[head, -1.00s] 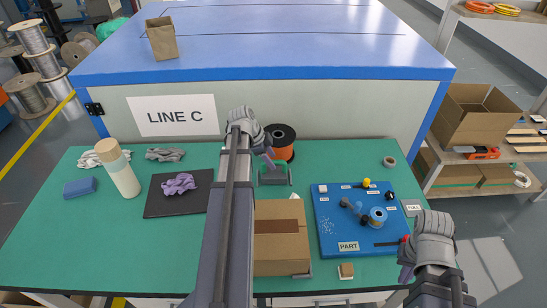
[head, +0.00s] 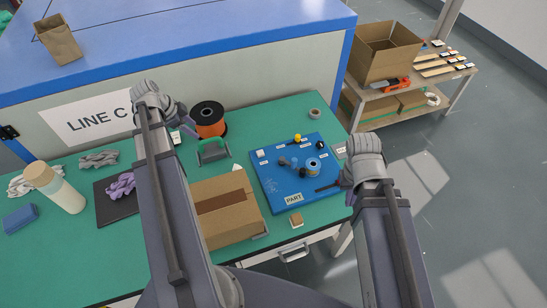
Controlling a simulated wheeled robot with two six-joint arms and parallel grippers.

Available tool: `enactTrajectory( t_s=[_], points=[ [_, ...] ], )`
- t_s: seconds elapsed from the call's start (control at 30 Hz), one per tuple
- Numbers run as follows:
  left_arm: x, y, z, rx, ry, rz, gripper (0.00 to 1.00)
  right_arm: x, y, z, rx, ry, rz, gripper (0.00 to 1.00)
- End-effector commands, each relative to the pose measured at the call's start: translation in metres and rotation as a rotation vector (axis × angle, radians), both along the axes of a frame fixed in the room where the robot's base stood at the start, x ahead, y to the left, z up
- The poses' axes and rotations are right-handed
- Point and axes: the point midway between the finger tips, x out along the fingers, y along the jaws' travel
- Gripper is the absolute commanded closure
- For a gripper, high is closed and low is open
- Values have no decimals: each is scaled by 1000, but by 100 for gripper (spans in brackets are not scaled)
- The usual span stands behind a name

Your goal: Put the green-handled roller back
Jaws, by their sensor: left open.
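The green-handled roller (head: 212,151) stands on the green table in front of the orange spool, its green handle upward and its grey frame and roller below. My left gripper (head: 188,130) is open and empty, above the table to the left of the roller and apart from it. My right gripper (head: 346,184) is at the right edge of the blue board (head: 266,185), close to a dark-handled tool (head: 328,188). The wrist hides its fingers, so I cannot tell whether they touch the tool.
Small parts and a blue tape roll (head: 313,165) lie on the board. A grey tape ring (head: 315,113) lies behind the board. A black mat (head: 108,207) with a purple cloth is left.

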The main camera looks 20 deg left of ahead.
Motion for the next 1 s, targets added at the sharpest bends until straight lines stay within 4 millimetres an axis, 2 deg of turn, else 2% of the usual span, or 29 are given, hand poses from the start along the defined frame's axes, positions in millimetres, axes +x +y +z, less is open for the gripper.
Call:
enactTrajectory(
  t_s=[0.07, 0.17, 0.27, 0.3, 0.47, 0.6, 0.7, 0.8, 0.9, 1.0],
  points=[
    [3, -12, -1, -6, 13, 0, 46, 0, 0, 0, 0, 0, 0, 100],
    [12, -48, -4, -24, 62, 18, 46, 0, 0, 0, 0, 0, 0, 100],
    [20, -104, -8, -42, 140, 55, 46, 0, 0, 0, 0, 0, 0, 100],
    [21, -128, -9, -45, 176, 75, 46, 0, 0, 0, 0, 0, 0, 100],
    [16, -216, -15, -27, 300, 169, 46, 0, 0, 0, 0, 0, 0, 100],
    [0, -285, -18, 19, 380, 266, 46, 0, 0, 0, 0, 0, 0, 100],
    [-17, -329, -19, 62, 417, 340, 46, 0, 0, 0, 0, 0, 0, 100],
    [-35, -366, -19, 106, 433, 413, 46, 0, 0, 0, 0, 0, 0, 100],
    [-52, -392, -19, 144, 435, 479, 46, 0, 0, 0, 0, 0, 0, 100],
    [-65, -411, -19, 170, 428, 530, 46, 0, 0, 0, 0, 0, 0, 100]
  ],
)
